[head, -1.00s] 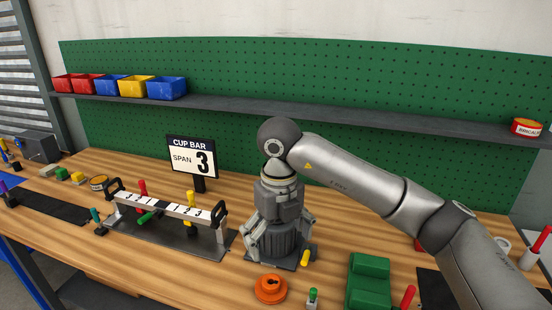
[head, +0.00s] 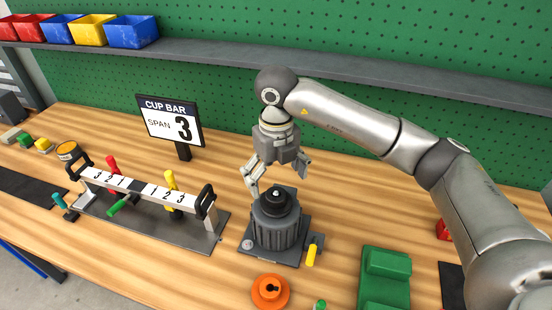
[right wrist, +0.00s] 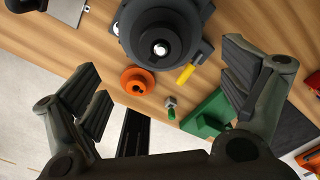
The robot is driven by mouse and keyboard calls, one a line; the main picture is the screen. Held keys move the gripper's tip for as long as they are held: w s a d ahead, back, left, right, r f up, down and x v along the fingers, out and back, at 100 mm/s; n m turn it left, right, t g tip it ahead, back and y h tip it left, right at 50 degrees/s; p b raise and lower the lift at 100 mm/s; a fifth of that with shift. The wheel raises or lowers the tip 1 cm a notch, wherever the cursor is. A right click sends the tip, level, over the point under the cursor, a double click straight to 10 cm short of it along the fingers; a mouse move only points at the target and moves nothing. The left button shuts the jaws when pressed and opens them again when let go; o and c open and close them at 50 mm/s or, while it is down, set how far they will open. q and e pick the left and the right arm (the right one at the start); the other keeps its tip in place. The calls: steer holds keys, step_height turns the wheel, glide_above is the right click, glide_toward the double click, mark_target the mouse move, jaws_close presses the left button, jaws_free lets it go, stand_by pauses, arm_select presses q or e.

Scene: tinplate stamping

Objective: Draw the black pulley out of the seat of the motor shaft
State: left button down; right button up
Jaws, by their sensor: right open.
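The black pulley (head: 275,201) sits on top of the dark grey ribbed motor (head: 276,233), around the bright shaft tip. In the right wrist view the pulley (right wrist: 160,32) shows from above at the top, with the shaft end in its middle. My right gripper (head: 278,178) is open and empty, above and a little behind the pulley, apart from it. In the right wrist view its spread fingers (right wrist: 168,92) have nothing between them. The pulley lies beyond them toward the top edge. My left gripper is not in view.
An orange round part (head: 270,291) lies in front of the motor. A yellow-handled lever (head: 311,254) stands at the motor base's right. A green block (head: 385,278) is further right. The numbered cup bar (head: 138,187) and the SPAN 3 sign (head: 170,122) stand left.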

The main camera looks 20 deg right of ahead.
mark_target(276, 192)
steer(key=f, duration=0.2)
steer(key=f+p, duration=0.1)
steer(key=f, duration=0.2)
steer(key=shift+w+d+f, duration=0.1)
steer(key=shift+w+f, duration=0.15)
steer(key=shift+f, duration=0.05)
steer(key=shift+f+p, duration=0.35)
steer(key=shift+f, duration=0.25)
steer(key=shift+c, duration=0.8)
steer(key=c, duration=1.3)
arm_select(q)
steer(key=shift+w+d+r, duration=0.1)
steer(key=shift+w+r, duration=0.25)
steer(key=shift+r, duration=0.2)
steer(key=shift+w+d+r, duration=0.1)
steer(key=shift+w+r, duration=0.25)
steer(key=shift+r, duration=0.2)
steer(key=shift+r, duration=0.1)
arm_select(e)
steer(key=shift+r, duration=0.3)
arm_select(q)
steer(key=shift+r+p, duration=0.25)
steer(key=shift+p, duration=0.05)
arm_select(e)
steer(key=shift+r, duration=0.5)
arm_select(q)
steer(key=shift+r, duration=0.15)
arm_select(e)
steer(key=shift+r, duration=0.35)
